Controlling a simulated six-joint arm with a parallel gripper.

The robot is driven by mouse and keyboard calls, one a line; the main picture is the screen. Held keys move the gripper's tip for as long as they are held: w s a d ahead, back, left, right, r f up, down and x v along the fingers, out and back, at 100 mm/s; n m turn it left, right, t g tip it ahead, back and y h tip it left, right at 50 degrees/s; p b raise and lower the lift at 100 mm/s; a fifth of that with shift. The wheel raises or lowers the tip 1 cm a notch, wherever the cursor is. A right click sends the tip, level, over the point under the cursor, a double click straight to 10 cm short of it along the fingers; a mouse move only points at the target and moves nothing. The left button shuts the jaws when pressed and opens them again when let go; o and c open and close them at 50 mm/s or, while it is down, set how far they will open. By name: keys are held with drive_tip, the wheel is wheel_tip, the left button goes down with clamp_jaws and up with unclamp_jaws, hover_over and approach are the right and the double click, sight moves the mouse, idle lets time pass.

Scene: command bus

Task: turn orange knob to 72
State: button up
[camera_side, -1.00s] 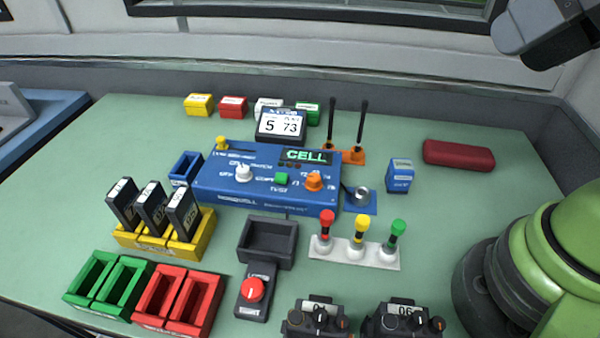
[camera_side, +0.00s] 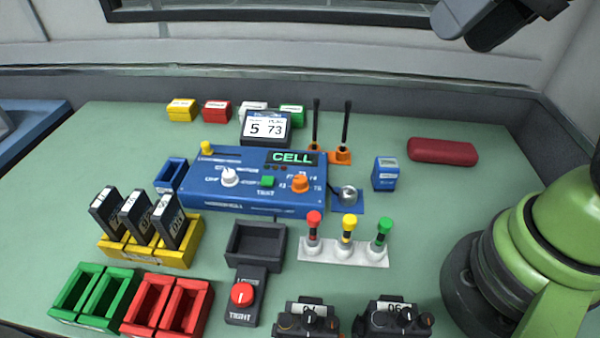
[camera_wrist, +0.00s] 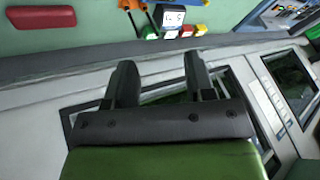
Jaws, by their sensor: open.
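The orange knob (camera_side: 300,183) is on the right part of the blue box (camera_side: 255,199), beside a green button (camera_side: 267,181) and a white knob (camera_side: 229,177). A display (camera_side: 265,128) behind the box reads 5 and 73. A green CELL readout (camera_side: 291,157) is lit on the box. My gripper (camera_wrist: 160,75) shows in the wrist view with its two dark fingers apart and nothing between them. It points at the wall and window, away from the knob.
A red case (camera_side: 443,151) lies at the back right. Two upright black levers (camera_side: 346,125) stand behind the box. Red, yellow and green plungers (camera_side: 349,228) stand in front of it. Dark cartridges (camera_side: 138,217) stand in a yellow rack at left.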

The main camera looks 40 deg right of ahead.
drive_tip(key=w+a+f+n+g, duration=0.1)
drive_tip(key=w+a+f+g, duration=0.1)
drive_tip(key=w, duration=0.3)
drive_tip(key=w+a+f+n+g, duration=0.1)
drive_tip(key=w+a+f, duration=0.15)
drive_tip(key=w, duration=0.25)
drive_tip(key=n+g+h, duration=0.1)
drive_tip(key=g+h, duration=0.1)
drive_tip(key=g, duration=0.1)
approach(300, 178)
wheel_tip(300, 178, down, 9)
drive_tip(key=shift+s, duration=0.15)
clamp_jaws()
